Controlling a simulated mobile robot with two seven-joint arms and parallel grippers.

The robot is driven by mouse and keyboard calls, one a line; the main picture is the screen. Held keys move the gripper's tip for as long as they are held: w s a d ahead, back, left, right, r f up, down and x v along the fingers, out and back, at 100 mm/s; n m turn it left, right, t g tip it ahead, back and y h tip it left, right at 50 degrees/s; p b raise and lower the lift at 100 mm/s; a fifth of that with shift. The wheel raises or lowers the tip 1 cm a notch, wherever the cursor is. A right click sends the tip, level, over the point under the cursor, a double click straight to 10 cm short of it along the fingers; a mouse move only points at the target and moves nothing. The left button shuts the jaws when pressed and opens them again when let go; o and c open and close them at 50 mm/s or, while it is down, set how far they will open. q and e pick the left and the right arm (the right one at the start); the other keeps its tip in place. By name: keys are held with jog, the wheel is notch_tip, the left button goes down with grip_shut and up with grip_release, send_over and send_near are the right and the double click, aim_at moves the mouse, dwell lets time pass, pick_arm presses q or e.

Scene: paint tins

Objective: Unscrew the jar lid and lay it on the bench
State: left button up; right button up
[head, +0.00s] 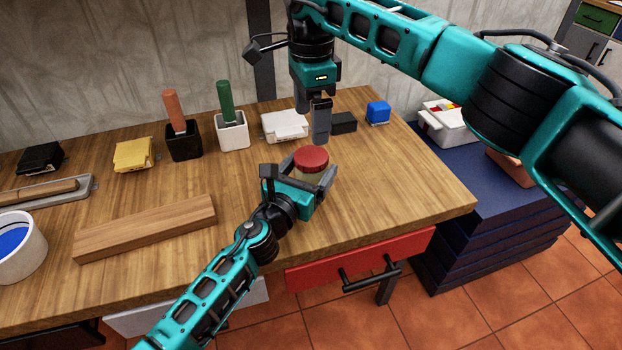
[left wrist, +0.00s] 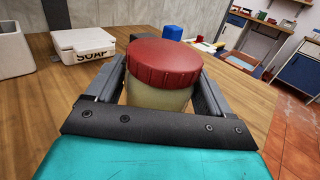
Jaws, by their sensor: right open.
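The jar (head: 312,174) stands upright on the wooden bench (head: 400,200), with a cream body and a red ribbed lid (head: 311,158) seated on top. In the left wrist view the jar body (left wrist: 158,96) and the lid (left wrist: 164,62) sit between my fingers. My left gripper (head: 318,178) is shut on the jar body, one finger on each side, below the lid. My right gripper (head: 311,118) points down, open and empty, above and slightly behind the lid, apart from it.
Behind the jar are a white soap box (head: 284,126), a dark block (head: 343,123) and a blue cube (head: 378,112). A wooden plank (head: 146,228) lies to the left. Bench top right of the jar is bare. A red drawer (head: 360,258) is below the front edge.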

aim_at(311, 155)
pick_arm(q)
jog(key=c, duration=1.2)
grip_shut()
pick_arm(e)
jog(key=shift+m, duration=0.6)
jog(key=m, duration=0.6)
jog(key=shift+m, duration=0.3)
jog(key=m, duration=0.3)
jog(key=shift+m, duration=0.3)
jog(key=m, duration=0.3)
jog(key=shift+m, duration=0.4)
jog(key=m, duration=1)
jog(key=shift+m, duration=0.4)
jog(key=m, duration=0.9)
jog(key=shift+m, duration=0.3)
jog(key=shift+f, duration=4)
jog(key=shift+c, duration=0.3)
